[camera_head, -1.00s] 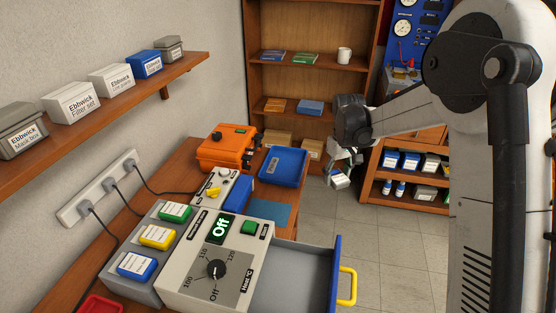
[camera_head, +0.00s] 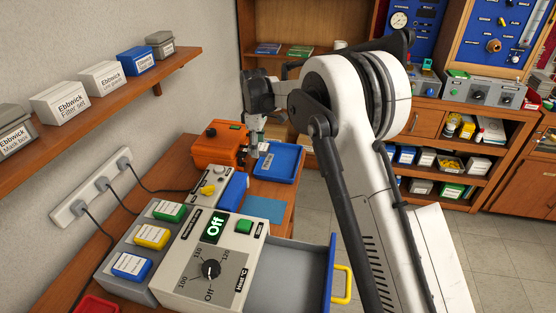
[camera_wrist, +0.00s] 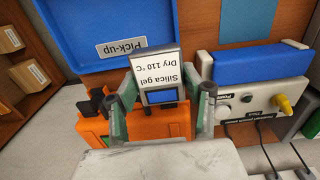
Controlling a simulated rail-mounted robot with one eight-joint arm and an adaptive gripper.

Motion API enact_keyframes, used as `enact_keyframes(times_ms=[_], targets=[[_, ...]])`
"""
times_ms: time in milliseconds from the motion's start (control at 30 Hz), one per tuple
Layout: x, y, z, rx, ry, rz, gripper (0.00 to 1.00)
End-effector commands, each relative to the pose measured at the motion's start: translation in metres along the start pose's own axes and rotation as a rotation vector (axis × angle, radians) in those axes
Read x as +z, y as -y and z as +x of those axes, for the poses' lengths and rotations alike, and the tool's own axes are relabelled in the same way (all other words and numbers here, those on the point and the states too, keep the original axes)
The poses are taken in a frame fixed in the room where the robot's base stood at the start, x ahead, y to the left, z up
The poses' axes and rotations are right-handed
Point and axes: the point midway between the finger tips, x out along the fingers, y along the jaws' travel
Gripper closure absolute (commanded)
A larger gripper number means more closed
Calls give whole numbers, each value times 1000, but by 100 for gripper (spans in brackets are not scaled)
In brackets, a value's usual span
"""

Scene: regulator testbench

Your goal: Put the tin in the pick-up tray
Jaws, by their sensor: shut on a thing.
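The tin, with a white label reading "Silica gel Dry 110 °C" and a blue patch, is held in my gripper in the wrist view (camera_wrist: 155,68). My gripper (camera_wrist: 162,100) is shut on it, one green-padded finger on each side; my gripper also shows in the head view (camera_head: 256,138). The blue pick-up tray (camera_wrist: 95,18), labelled "Pick-up", lies on the bench just beyond the tin. In the head view the tray (camera_head: 288,160) is right of my gripper, whose fingers overlap its left side. The tin's height above the tray cannot be told.
An orange case (camera_head: 215,150) stands close to the left of the tray. A heater unit reading "Off" (camera_head: 213,262) with an open drawer (camera_head: 292,262) is nearer.

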Motion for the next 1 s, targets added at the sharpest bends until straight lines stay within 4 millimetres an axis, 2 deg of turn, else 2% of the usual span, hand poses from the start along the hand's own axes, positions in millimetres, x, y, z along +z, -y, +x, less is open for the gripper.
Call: enact_keyframes(times_ms=[200, 433, 667, 1000], targets=[[29, -36, 26, 0, 0, 5, 88], [52, -64, 48, 0, 0, 4, 88], [58, -71, 58, 0, 0, 2, 88], [58, -71, 94, 0, 0, 3, 88]])
